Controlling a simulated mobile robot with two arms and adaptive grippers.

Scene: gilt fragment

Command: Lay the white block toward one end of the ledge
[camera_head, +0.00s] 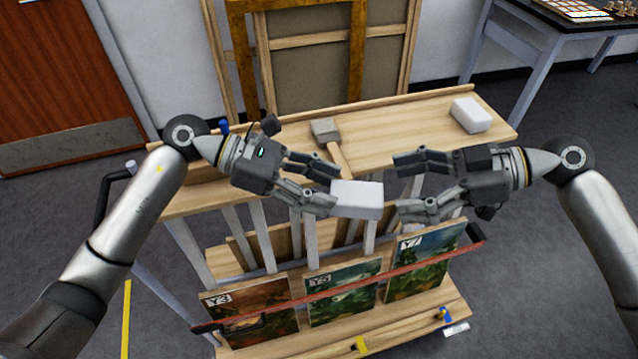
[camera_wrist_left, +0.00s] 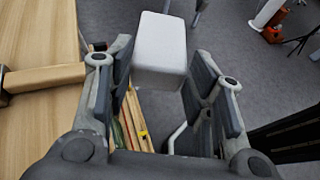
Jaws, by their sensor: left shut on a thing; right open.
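A white block (camera_head: 357,199) is in my left gripper (camera_head: 334,190), which is shut on it and holds it just off the front edge of the wooden ledge (camera_head: 400,135). In the left wrist view the same block (camera_wrist_left: 160,50) sits between the fingertips. My right gripper (camera_head: 403,186) is open and empty, just to the right of the held block, its fingers pointing at it. A second white block (camera_head: 471,115) lies on the right end of the ledge.
A brush-like tool or mallet (camera_head: 325,130) lies mid-ledge, its handle toward the front. Below stands a rack with several paintings (camera_head: 342,290) and a red bar (camera_head: 350,283). An easel (camera_head: 335,60) stands behind. The ledge between mallet and second block is clear.

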